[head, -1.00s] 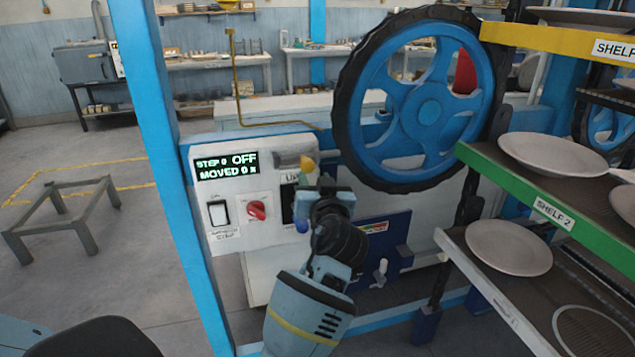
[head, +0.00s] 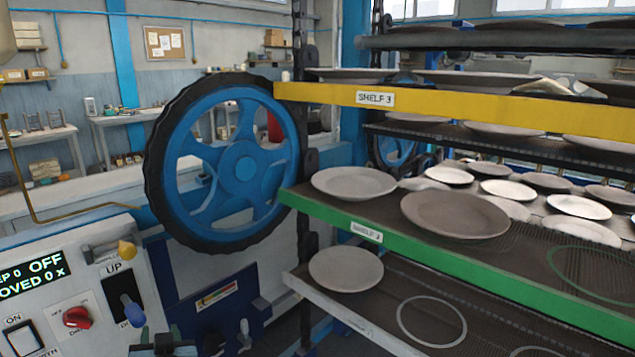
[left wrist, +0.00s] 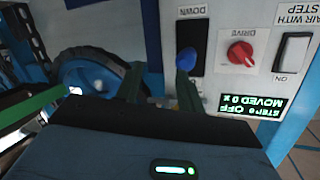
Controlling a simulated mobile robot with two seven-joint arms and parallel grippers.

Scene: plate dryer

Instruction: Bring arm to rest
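My left gripper (head: 162,342) shows only at the bottom edge of the head view, just below and right of the blue-knobbed lever (head: 132,313). In the left wrist view, my left gripper (left wrist: 160,85) has its two fingers apart, with nothing between them. The blue knob (left wrist: 187,60) stands close to the right finger there; I cannot tell if they touch. My right gripper is not in view.
The plate rack stands at the right, with a yellow shelf edge (head: 430,106) and a green shelf edge (head: 440,257). Plates (head: 455,213) lie on its shelves. A large blue wheel (head: 240,170) stands behind the panel. A brass rod (head: 75,216) rises at the left.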

